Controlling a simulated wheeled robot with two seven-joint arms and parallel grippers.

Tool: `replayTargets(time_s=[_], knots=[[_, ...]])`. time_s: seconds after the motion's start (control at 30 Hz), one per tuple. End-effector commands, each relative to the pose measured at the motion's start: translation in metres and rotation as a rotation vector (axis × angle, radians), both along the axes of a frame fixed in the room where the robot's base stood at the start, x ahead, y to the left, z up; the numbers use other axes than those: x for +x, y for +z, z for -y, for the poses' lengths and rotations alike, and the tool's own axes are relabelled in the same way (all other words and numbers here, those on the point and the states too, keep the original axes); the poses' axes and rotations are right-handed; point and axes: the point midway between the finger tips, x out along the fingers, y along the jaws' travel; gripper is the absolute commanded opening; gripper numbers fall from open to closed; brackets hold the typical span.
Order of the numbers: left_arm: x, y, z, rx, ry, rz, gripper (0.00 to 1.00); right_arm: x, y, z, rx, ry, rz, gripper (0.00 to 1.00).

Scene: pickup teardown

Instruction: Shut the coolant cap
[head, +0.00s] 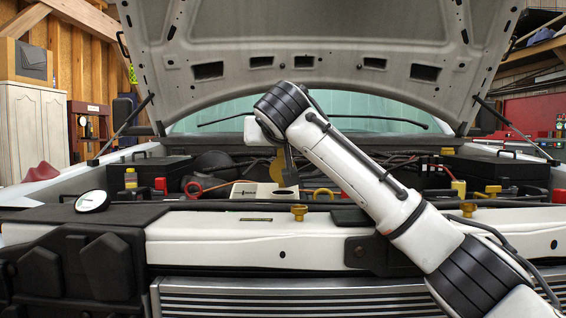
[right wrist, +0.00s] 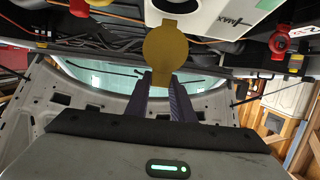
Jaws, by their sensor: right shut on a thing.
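The coolant cap is a round yellow disc (right wrist: 166,58) in the right wrist view, beside a white tank (right wrist: 220,14) marked MAX. A yellow neck (right wrist: 171,22) shows on the tank against the disc. In the head view the cap (head: 277,170) stands upright above the white tank (head: 250,189), partly hidden by my gripper. My right gripper (head: 289,176) points down there. In its wrist view its dark fingers (right wrist: 160,80) are close together and shut on the edge of the cap. My left gripper is not in view.
The raised hood (head: 300,45) hangs over the engine bay. Hoses and cables run behind the tank.

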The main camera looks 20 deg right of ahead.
Motion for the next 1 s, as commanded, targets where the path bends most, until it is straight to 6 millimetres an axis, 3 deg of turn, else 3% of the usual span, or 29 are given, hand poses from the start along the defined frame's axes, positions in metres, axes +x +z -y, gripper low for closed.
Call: replayTargets(time_s=[0.03,0.23,0.6,1.0], knots=[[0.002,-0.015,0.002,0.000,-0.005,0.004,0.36,-0.004,-0.010,-0.002,-0.008,0.002,0.036,0.00],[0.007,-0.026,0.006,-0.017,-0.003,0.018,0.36,-0.016,-0.004,-0.006,-0.029,0.002,0.116,0.00],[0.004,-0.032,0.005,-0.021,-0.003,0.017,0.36,-0.035,-0.007,-0.011,-0.030,0.002,0.108,0.00],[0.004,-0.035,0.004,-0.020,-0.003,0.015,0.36,-0.040,-0.009,-0.013,-0.031,0.001,0.105,0.00]])
